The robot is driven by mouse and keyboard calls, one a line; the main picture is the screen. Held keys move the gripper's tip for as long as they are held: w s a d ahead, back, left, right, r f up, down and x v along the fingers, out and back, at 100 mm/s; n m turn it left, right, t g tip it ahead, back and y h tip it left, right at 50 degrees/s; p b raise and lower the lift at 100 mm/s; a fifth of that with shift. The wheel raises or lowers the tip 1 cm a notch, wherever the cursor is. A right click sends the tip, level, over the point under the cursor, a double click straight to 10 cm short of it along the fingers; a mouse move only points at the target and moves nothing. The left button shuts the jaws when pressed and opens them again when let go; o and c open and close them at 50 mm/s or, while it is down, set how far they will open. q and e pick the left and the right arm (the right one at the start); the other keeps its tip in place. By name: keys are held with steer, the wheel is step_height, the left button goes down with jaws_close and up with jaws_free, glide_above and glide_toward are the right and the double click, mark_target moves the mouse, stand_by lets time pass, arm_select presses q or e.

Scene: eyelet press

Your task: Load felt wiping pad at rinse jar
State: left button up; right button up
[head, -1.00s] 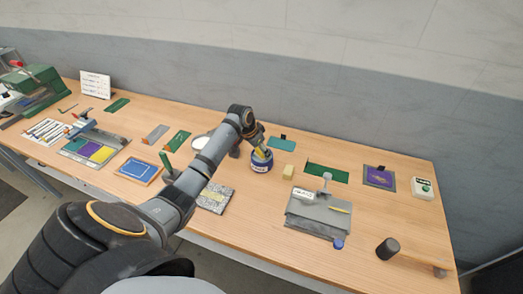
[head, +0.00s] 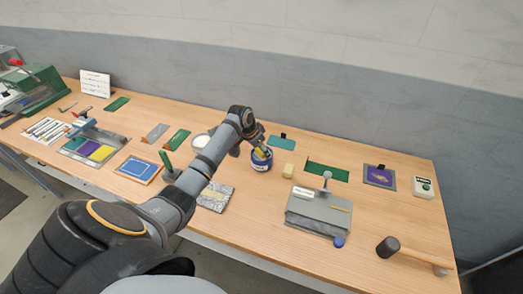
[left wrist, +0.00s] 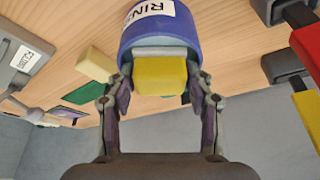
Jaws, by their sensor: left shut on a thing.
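The rinse jar (head: 262,165) is a round blue jar with a white label, standing upright on the bench right of centre in the head view. It also fills the top of the left wrist view (left wrist: 130,38). My left gripper (left wrist: 160,80) is shut on a yellow felt pad (left wrist: 160,76), with a finger on each side. The pad is at the jar's mouth. I cannot tell how far it reaches inside, as its far end is hidden. In the head view my left gripper (head: 262,151) is right over the jar. My right gripper is not in view.
A pale yellow block (head: 288,171) stands just right of the jar. A white round dish (head: 201,141) is to the left, partly behind my arm. A speckled mat (head: 215,198) lies in front. A grey press plate (head: 318,214) and a dark-headed mallet (head: 388,247) are at the right.

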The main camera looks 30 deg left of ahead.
arm_select(q)
steer(key=shift+s+f+p, duration=0.15)
steer(key=shift+f+p, duration=0.1)
steer(key=shift+p, duration=0.1)
stand_by(1.0)
stand_by(0.4)
steer(key=shift+r, duration=0.1)
step_height(320, 180, up, 4)
steer(key=p, duration=0.4)
steer(key=shift+d, duration=0.1)
step_height(320, 180, up, 3)
steer(key=p, duration=0.3)
steer(key=shift+p, duration=0.4)
